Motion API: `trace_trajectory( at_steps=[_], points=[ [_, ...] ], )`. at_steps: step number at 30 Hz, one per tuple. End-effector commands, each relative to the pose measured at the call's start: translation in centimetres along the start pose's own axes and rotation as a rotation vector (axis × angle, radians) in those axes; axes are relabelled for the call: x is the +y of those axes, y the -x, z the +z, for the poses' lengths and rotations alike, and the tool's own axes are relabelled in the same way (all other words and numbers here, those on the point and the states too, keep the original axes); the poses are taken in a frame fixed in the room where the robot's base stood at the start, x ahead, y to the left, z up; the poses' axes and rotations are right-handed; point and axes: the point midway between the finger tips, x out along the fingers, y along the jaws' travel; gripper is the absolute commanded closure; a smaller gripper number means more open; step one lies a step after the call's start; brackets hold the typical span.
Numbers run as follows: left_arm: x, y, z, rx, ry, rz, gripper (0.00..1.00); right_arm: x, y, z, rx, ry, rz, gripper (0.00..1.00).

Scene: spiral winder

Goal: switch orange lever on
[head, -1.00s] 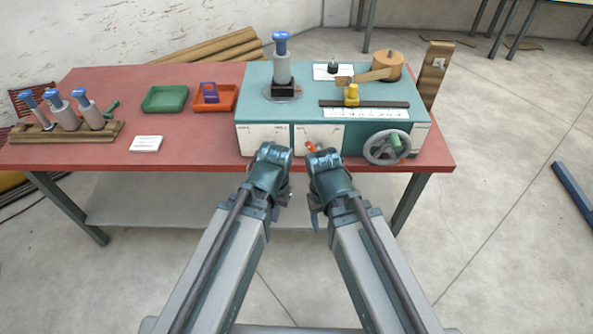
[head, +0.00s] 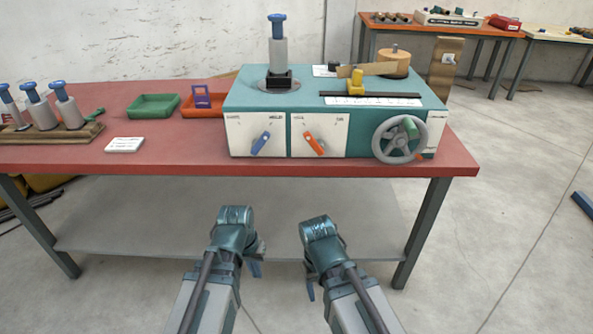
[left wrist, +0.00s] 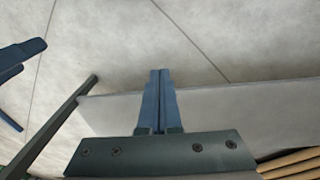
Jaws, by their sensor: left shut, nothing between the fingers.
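The orange lever (head: 314,145) is on a white panel on the front of the teal machine (head: 360,138). It is tilted, with its upper end left and its lower end right. The small panel lettering is too blurred to read. My left gripper (head: 255,268) hangs in front of and below the table edge, apart from the lever. In the left wrist view its fingers (left wrist: 159,100) are shut together with nothing between them. My right gripper (head: 311,290) is also below the table edge; its finger opening is unclear. The lever is not in the left wrist view.
A blue lever (head: 261,143) is left of the orange one, and a grey handwheel (head: 400,140) is to its right. The red table's (head: 190,163) front edge lies between my grippers and the machine. A grey lower shelf (head: 150,225) is under the table.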

Motion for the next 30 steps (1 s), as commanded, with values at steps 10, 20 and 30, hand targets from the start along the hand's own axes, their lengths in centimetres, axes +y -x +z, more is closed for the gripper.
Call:
trace_trajectory(
  at_steps=[10,20,30],
  points=[
    [1.9,-8.9,-2.7,0.123,0.13,0.301,1.0,-1.0,-10.3,-0.6,0.001,0.002,0.001,0.37],
    [7.9,-3.3,-8.5,0.318,0.353,0.872,1.0,-1.2,-12.5,-0.7,0.001,0.003,0.002,0.37],
    [7.9,8.2,-13.5,0.461,0.635,1.444,1.0,-1.2,-12.6,-0.7,0.001,0.003,0.002,0.37]
  ],
)
